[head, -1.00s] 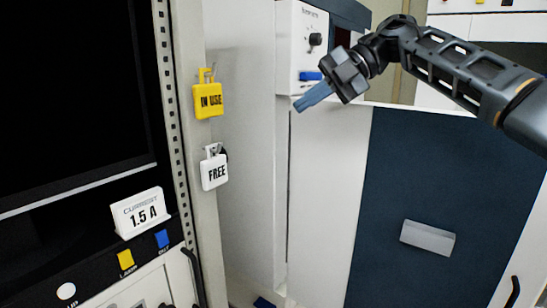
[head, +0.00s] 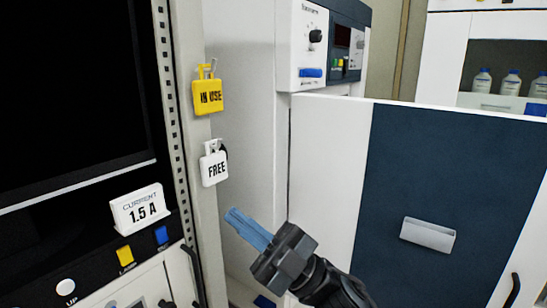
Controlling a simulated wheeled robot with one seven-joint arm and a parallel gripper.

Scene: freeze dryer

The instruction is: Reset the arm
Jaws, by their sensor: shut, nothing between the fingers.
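My gripper (head: 234,217) is low in the middle of the head view, with blue fingers pointing up and left. The fingers are shut and nothing is between them. My arm enters from the bottom edge, and most of it is out of view. The fingertips show just below and right of the white FREE tag (head: 214,169) and appear apart from it.
A yellow IN USE tag (head: 208,97) hangs above the FREE tag on the rack post. A CURRENT 1.5 A card (head: 139,211) stands at left. The white and dark blue freeze dryer (head: 420,180) fills the right. Bottles (head: 511,82) stand behind it.

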